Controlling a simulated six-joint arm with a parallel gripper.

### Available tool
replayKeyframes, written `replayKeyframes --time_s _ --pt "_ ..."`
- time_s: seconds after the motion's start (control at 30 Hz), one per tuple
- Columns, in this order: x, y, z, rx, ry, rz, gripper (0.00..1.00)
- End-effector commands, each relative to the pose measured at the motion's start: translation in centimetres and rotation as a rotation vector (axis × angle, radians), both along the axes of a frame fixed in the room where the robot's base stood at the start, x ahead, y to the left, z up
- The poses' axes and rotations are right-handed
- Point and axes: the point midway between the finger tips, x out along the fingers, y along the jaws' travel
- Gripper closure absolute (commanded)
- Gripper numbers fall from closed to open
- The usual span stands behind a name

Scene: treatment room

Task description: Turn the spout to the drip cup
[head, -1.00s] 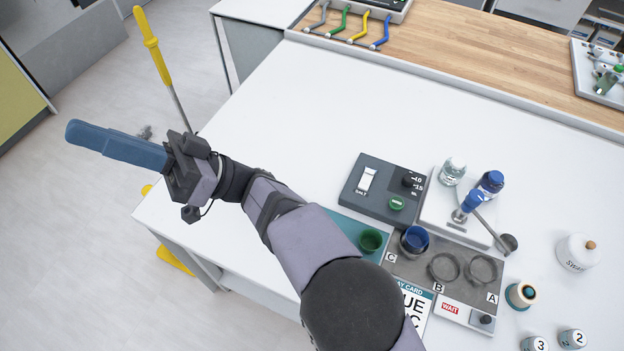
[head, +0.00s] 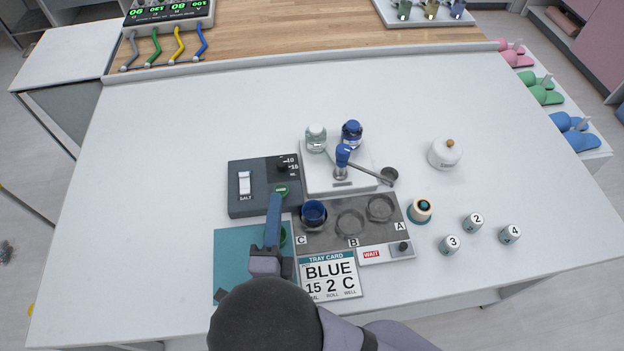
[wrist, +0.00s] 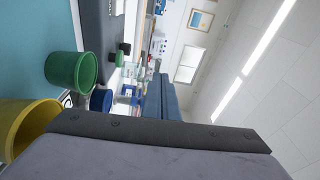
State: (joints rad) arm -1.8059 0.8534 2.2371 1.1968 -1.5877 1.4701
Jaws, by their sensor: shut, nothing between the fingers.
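The dispenser stands on a white base (head: 312,180), with a blue-topped post (head: 343,155) and a thin grey spout (head: 370,173) pointing right and toward the front. The spout's end lies at or beside a small dark drip cup (head: 390,175); I cannot tell whether it is exactly over it. My gripper (head: 275,200) is shut and empty, left of the dispenser, near the front right part of the dark control box (head: 262,203). Its blue fingers also show in the wrist view (wrist: 161,97). The spout cannot be made out there.
A blue cup (head: 313,211) sits at well C of the grey tray (head: 375,233); rings A and B look empty. A green cup (head: 283,237) is partly hidden by my gripper. A clear bottle (head: 316,138) and blue bottle (head: 351,133) stand behind the spout. The table's left is clear.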

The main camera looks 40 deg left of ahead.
Motion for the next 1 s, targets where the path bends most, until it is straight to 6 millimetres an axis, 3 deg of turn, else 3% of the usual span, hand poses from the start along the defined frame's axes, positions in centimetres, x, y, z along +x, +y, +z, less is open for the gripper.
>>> replayKeyframes --time_s 0.03,0.1,0.2,0.4,0.77,1.0 --pt "1.3 -2.4 -0.8 -0.026 0.015 -0.080 1.00" --pt "2.6 -5.4 -1.6 -0.048 0.035 -0.183 1.00" --pt "3.8 -8.7 -2.3 -0.057 0.064 -0.305 1.00" --pt "4.5 -12.4 -3.5 -0.038 0.125 -0.460 1.00" --pt "4.9 -12.4 -4.2 -0.008 0.167 -0.466 1.00" --pt "7.0 -12.2 -4.3 -0.010 0.166 -0.469 1.00"
